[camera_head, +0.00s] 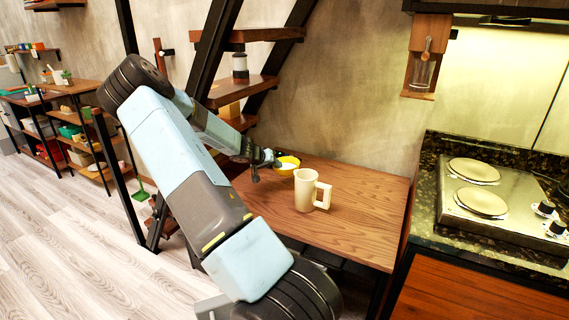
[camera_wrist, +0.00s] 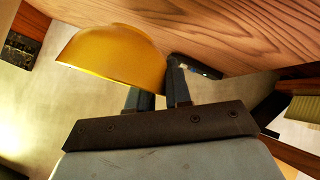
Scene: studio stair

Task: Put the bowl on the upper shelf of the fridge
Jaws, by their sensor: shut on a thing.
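The yellow bowl (camera_head: 287,164) is at the back left of the wooden table (camera_head: 355,222) in the head view. I cannot tell whether it touches the tabletop. My gripper (camera_head: 270,159) reaches it from the left and is shut on its wall. In the wrist view the bowl (camera_wrist: 115,57) fills the upper left, and the dark fingers of my gripper (camera_wrist: 165,78) meet its right side. Part of the bowl is out of sight behind the fingers. No fridge shows in either view.
A cream pitcher (camera_head: 304,191) stands on the table just in front of the bowl. Stair steps (camera_head: 240,92) on dark beams rise behind my arm. A hob (camera_head: 490,200) on a stone counter is at the right. The table's right half is clear.

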